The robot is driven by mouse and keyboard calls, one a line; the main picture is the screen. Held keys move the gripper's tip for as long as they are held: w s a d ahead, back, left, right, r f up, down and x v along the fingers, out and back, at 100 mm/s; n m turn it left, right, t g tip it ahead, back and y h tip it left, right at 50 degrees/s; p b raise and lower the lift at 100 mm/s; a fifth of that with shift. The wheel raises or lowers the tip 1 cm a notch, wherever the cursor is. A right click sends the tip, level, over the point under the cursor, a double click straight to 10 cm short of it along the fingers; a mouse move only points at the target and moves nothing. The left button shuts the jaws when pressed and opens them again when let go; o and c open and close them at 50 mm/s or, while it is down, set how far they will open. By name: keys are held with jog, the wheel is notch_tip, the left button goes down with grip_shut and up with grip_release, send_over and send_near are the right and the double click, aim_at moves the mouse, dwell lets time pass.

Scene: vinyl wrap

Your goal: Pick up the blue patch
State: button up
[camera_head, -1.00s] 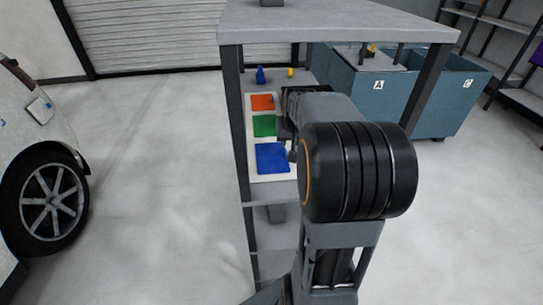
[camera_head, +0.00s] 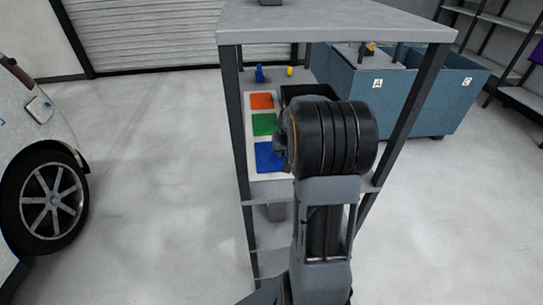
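The blue patch (camera_head: 267,158) is a flat square at the near end of a white sheet (camera_head: 252,177) on the rack's shelf. A green patch (camera_head: 264,124) and an orange patch (camera_head: 261,101) lie behind it in a row. My gripper (camera_head: 280,149) shows only as a small dark part at the right edge of the blue patch. My arm's black joint hides most of it. I cannot tell whether its fingers touch the patch or are open.
The grey rack (camera_head: 335,22) has a top board above and dark posts. A dark tray (camera_head: 308,90) stands right of the sheet. A blue bottle (camera_head: 259,74) and a small yellow item (camera_head: 290,71) stand behind. Blue bins (camera_head: 432,97) are at right; a car (camera_head: 45,170) is left.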

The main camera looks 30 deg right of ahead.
jog(key=shift+c, duration=0.4)
grip_shut()
jog(key=shift+r, duration=0.15)
